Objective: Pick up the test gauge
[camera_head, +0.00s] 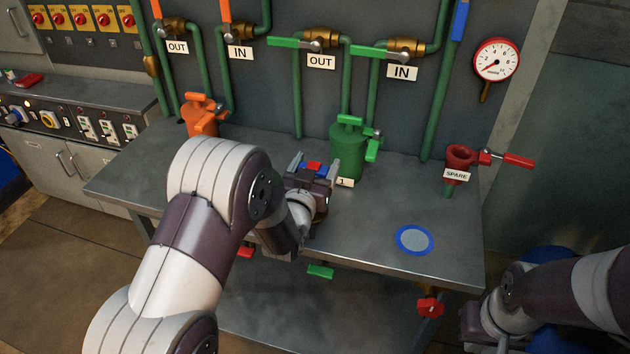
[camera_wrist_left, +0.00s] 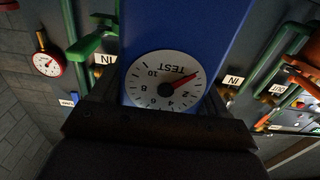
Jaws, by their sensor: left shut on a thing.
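The test gauge (camera_wrist_left: 185,28) has a blue body and a round white dial marked TEST with a red needle. In the left wrist view it fills the middle, its dial upside down and close to the camera. My left gripper (camera_head: 315,170) is shut on the gauge above the bench, in front of the green fitting. In the head view only a small blue and red part shows between the fingers. My right arm is at the lower right, clear of the bench, and its fingertips cannot be made out.
The metal bench (camera_head: 375,245) bears an orange fitting (camera_head: 200,115), a green fitting (camera_head: 347,150), a red fitting (camera_head: 459,160) labelled SPARE, and a blue-rimmed disc (camera_head: 414,240). Green pipes with valve levers run up the wall behind. A red-rimmed gauge (camera_head: 496,60) hangs at the upper right.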

